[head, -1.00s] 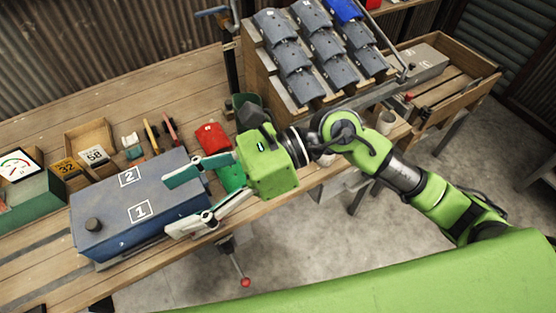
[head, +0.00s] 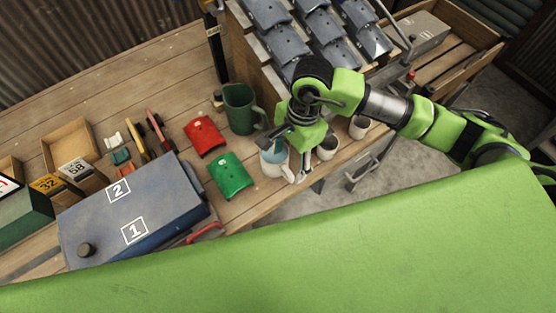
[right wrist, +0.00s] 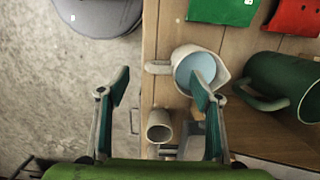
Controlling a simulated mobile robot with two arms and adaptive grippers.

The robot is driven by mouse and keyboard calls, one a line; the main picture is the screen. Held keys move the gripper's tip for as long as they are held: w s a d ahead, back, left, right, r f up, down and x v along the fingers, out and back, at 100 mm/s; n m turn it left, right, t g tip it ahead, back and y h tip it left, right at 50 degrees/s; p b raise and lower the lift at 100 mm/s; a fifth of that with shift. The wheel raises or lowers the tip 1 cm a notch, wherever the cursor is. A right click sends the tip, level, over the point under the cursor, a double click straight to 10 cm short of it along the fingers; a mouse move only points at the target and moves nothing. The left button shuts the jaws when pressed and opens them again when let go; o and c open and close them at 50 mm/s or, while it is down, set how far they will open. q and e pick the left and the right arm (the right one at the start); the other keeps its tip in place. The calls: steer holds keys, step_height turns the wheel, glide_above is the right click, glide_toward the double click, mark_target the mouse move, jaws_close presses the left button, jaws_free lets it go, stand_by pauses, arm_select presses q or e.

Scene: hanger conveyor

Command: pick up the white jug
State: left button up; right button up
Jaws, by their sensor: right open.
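The white jug (head: 281,170), with a light blue inside, stands upright near the front edge of the wooden bench, partly hidden by my right gripper (head: 281,158). In the right wrist view the jug (right wrist: 222,66) shows its handle (right wrist: 158,68) pointing left, toward the space between my fingers. My right gripper (right wrist: 160,84) is open and empty, and its right finger overlaps the jug's body in that view. I cannot tell whether it touches the jug. My left gripper is not in view.
A green jug (head: 240,108) stands close behind the white jug. Green (head: 231,175) and red (head: 204,136) pieces lie to the left, beside a blue box (head: 150,215). Small cups (head: 327,148) stand at the right. A rack of grey pieces (head: 322,45) rises behind.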

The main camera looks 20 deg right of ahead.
mark_target(287, 169)
steer(key=shift+f, duration=0.5)
step_height(287, 169, down, 2)
steer(key=shift+f+p, duration=0.1)
steer(key=shift+p, duration=0.7)
step_height(287, 169, down, 2)
steer(key=shift+a+f+p, duration=0.1)
steer(key=shift+f+p, duration=0.15)
steer(key=shift+p, duration=0.05)
steer(key=shift+w+f, duration=0.1)
steer(key=shift+f, duration=0.3)
steer(key=shift+c, duration=0.4)
jaws_close()
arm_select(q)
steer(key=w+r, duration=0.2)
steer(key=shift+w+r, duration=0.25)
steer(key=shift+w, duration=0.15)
